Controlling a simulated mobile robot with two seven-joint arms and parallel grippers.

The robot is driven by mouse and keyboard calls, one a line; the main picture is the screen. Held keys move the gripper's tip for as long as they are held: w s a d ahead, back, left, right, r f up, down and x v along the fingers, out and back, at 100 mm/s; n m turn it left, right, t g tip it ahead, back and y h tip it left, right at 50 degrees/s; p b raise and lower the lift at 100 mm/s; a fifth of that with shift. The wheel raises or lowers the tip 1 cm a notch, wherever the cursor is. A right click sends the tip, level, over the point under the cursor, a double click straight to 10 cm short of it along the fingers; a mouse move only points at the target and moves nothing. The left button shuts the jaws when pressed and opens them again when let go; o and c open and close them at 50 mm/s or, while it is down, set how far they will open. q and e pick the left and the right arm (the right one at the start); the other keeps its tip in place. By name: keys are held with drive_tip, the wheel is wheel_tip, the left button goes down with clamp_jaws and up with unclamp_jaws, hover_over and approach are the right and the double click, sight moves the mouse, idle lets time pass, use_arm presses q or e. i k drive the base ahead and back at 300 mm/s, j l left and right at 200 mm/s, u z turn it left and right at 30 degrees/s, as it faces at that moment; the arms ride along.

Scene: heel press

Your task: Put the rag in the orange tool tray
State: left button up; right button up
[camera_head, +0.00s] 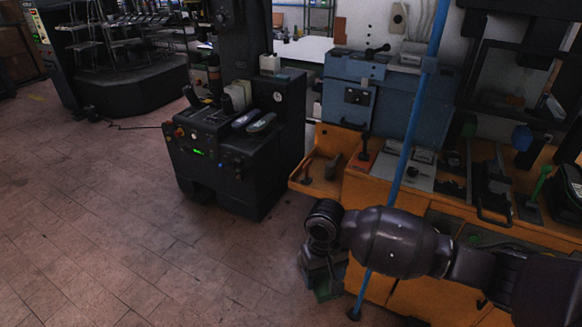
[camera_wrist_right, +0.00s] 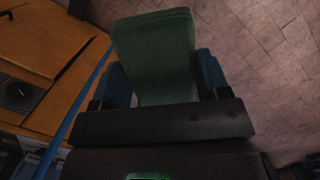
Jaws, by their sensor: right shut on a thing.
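The rag (camera_wrist_right: 155,50) is a green, folded-looking cloth between the two blue fingers of my right gripper (camera_wrist_right: 160,85) in the wrist view. In the head view my right gripper (camera_head: 325,283) hangs low in front of the orange bench, and a little of the green rag (camera_head: 328,292) shows at its fingers. The gripper is shut on the rag. The orange tool tray (camera_head: 342,139) is at the left end of the bench, above and beyond the gripper in the picture, with dark-handled tools in it. My left gripper is not in view.
A blue pole (camera_head: 417,118) stands upright just behind my right forearm. A black machine (camera_head: 236,150) stands left of the tray. The orange bench (camera_head: 375,285) carries tools and a blue machine (camera_head: 347,98). The tiled floor (camera_head: 110,220) at left is clear.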

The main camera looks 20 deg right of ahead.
sight(321, 166)
drive_tip(key=i+u, duration=0.25)
drive_tip(key=i, duration=0.25)
drive_tip(key=i+u, duration=0.25)
drive_tip(key=i, duration=0.25)
drive_tip(key=i+j+z, duration=0.1)
drive_tip(key=i, duration=0.95)
drive_tip(key=i+z, duration=0.65)
drive_tip(key=z, duration=0.3)
drive_tip(key=i+z, duration=0.15)
drive_tip(key=z, duration=0.2)
drive_tip(key=i+z, duration=0.15)
drive_tip(key=z, duration=0.2)
drive_tip(key=i+j+z, duration=0.1)
drive_tip(key=z, duration=0.3)
drive_tip(key=i+j+z, duration=0.1)
drive_tip(key=i+z, duration=0.2)
drive_tip(key=i+j+z, duration=0.1)
drive_tip(key=i+z, duration=0.2)
drive_tip(key=k, duration=0.05)
